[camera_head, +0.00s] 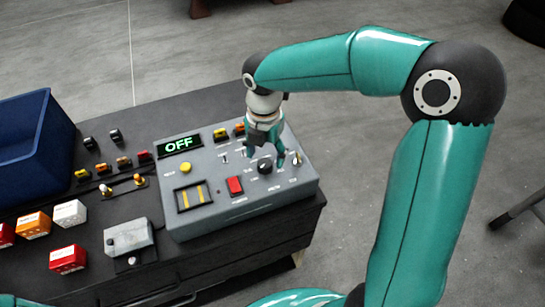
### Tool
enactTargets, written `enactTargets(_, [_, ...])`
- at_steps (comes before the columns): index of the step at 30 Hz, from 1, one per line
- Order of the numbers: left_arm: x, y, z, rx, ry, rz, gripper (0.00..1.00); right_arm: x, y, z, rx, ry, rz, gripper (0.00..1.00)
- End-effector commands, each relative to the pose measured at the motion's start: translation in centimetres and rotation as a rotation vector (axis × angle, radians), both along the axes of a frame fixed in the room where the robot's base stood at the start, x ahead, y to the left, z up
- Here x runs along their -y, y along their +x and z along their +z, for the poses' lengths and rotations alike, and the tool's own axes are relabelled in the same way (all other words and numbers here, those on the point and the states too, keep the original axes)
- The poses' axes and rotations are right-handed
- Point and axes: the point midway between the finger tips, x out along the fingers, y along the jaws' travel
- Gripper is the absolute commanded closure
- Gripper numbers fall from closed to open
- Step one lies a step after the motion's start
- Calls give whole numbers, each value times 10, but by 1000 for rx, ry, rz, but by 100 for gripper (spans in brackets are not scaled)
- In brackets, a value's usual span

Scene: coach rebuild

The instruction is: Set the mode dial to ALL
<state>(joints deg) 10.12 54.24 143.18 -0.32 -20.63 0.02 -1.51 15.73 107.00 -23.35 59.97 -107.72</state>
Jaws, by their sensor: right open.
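The grey control panel (215,215) sits on the dark bench, with a lit display (179,145) reading OFF in green. A black round knob (264,166), which looks like the mode dial, is on the panel's right half. The small labels around it are too small to read, and its pointer direction cannot be told. My right gripper (266,157) is open and points down over the dial, its fingers close to either side of it. Whether they touch it cannot be told. My left gripper is out of view.
A blue bin (35,140), coloured boxes and a grey box (128,237) stand left of the panel.

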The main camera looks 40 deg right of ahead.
Motion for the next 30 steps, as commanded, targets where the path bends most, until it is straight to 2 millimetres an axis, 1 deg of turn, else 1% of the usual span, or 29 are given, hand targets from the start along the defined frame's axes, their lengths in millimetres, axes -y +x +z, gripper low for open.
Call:
enactTargets(1, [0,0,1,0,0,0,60,0,-1,-9,-5,0,1,34])
enactTargets(6, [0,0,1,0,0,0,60,0,0,-28,-3,1,1,34])
enactTargets(11, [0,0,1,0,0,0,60,0,0,-35,0,0,1,34])
enactTargets(18, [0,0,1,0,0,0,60,-1,0,-35,0,0,1,34])
enactTargets(20, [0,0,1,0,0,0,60,-1,0,-35,0,0,1,43])
enactTargets(27, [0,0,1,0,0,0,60,0,0,-35,-2,0,1,83])
enactTargets(29, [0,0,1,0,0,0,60,0,-1,-35,-3,-1,1,93])
enactTargets(30, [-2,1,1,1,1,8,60,29,-2,-35,-3,-1,-18,95])
